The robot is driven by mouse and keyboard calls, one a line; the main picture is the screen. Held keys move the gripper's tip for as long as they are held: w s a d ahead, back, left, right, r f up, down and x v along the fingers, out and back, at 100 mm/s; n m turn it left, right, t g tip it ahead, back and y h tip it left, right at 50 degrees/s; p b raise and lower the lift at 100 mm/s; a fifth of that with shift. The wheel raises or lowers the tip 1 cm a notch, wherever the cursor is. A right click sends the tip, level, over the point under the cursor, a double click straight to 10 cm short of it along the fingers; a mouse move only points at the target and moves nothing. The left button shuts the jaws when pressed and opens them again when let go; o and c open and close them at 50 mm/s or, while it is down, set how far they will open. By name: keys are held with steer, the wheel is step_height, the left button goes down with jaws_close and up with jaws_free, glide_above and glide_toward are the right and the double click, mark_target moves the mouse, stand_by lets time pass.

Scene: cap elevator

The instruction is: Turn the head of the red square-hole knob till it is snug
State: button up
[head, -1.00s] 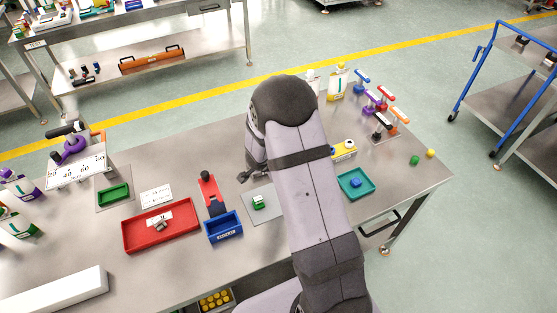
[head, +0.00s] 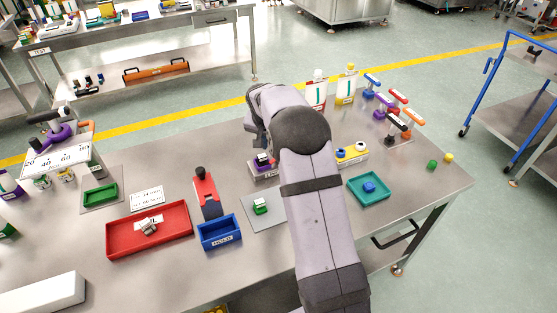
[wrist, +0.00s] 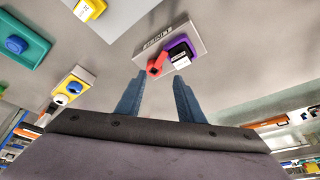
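A red knob with a bar-like head (wrist: 155,65) sits on a grey labelled block (wrist: 150,45) beside a purple part with a white label (wrist: 180,52). In the head view the block (head: 262,174) stands just left of my arm, with the red knob (head: 272,161) small and partly hidden. My gripper (wrist: 160,75) is open, its two blue-grey fingers pointing toward the block. The red head appears between the fingertip lines, apart from both fingers. I cannot tell how far above it the tips are. The knob's square hole cannot be made out.
A yellow-and-white block with knobs (head: 350,154) and a teal tray (head: 385,185) are right of my arm. A blue bin (head: 220,232), red tray (head: 125,235) and red stand (head: 206,190) are left. Several T-handled tools (head: 395,115) stand at the back right.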

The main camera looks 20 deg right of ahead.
steer(key=shift+d+p+x, duration=0.2)
steer(key=shift+p+x, duration=0.2)
steer(key=shift+x, duration=0.8)
steer(key=shift+d+p+x, duration=0.25)
steer(key=shift+p+x, duration=0.1)
steer(key=shift+x, duration=0.85)
steer(key=shift+d+p+x, duration=0.2)
steer(key=shift+p+x, duration=0.2)
steer(key=shift+x, duration=0.8)
steer(key=shift+s+r, duration=0.15)
steer(key=c, duration=0.8)
